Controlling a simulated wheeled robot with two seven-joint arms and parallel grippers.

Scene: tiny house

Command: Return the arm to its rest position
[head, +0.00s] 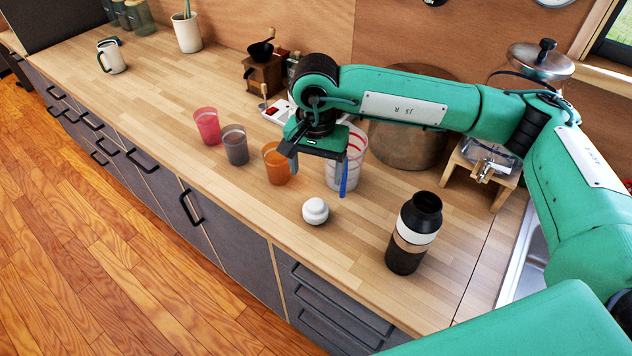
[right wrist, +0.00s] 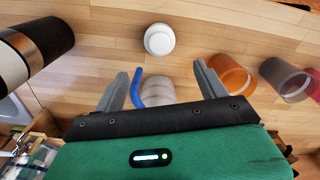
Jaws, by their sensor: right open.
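My right arm reaches in from the right in the head view, bent over the counter (head: 232,205). Its green right gripper (head: 318,172) points down above the counter, in front of a clear measuring cup with red marks (head: 357,150). The right wrist view shows the two grey fingers of the gripper (right wrist: 160,88) spread apart. A blue handle (right wrist: 136,88) and the pale cup (right wrist: 157,91) show between and beyond them; I see nothing gripped. The blue handle also shows in the head view (head: 344,178). My left gripper is not in view.
An orange cup (head: 277,164), grey cup (head: 235,145) and red cup (head: 208,127) stand left of the gripper. A white round jar (head: 315,211) and a black bottle (head: 413,233) stand nearer the front edge. A large pot (head: 405,145) and a dispenser (head: 490,160) stand behind.

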